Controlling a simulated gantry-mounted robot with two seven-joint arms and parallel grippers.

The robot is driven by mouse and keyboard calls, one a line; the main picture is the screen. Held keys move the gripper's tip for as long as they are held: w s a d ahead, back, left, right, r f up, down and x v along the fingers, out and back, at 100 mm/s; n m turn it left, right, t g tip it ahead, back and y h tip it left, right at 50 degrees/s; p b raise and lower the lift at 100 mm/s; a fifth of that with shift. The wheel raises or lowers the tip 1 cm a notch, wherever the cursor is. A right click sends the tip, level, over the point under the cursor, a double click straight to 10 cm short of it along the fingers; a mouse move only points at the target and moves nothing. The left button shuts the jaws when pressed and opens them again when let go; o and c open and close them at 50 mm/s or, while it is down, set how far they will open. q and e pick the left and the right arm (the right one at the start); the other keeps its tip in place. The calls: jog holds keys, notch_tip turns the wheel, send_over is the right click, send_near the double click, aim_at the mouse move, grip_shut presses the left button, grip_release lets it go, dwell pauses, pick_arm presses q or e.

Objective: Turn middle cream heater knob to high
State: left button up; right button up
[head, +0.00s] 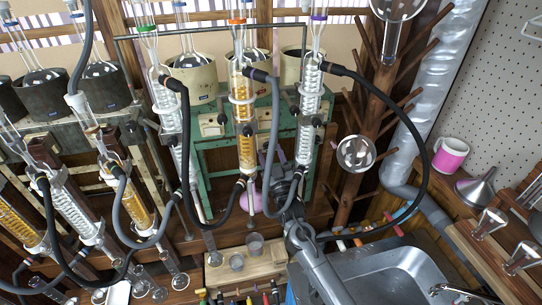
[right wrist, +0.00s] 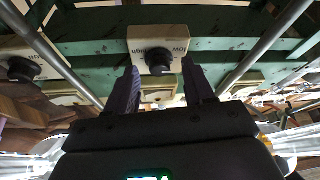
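A cream control box (right wrist: 150,38) with a black round knob (right wrist: 158,62) is straight ahead in the right wrist view, fixed to a green frame. Its printed label appears upside down. My right gripper (right wrist: 160,66) is open, with one dark purple finger on each side of the knob. Gaps show between the fingers and the knob. In the head view the right gripper (head: 281,160) reaches up to the green rack behind the glassware, and this knob is hidden there. The middle cream heater (head: 262,68) stands on the rack. My left gripper is not in view.
In the head view, glass condensers (head: 311,90) and black hoses (head: 425,130) crowd my right arm. A sink (head: 400,270) lies at lower right.

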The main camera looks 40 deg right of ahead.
grip_shut()
jog(key=m+h, duration=0.1)
jog(key=m, duration=0.2)
jog(key=m+g+h, duration=0.1)
jog(key=m+h, duration=0.1)
jog(key=m, duration=0.1)
jog(key=shift+w+a, duration=0.1)
jog(key=shift+a, duration=0.05)
jog(key=shift+o, duration=0.5)
grip_release()
jog(key=v, duration=1.1)
jog(key=shift+p, duration=0.4)
jog(key=shift+a+r, duration=0.1)
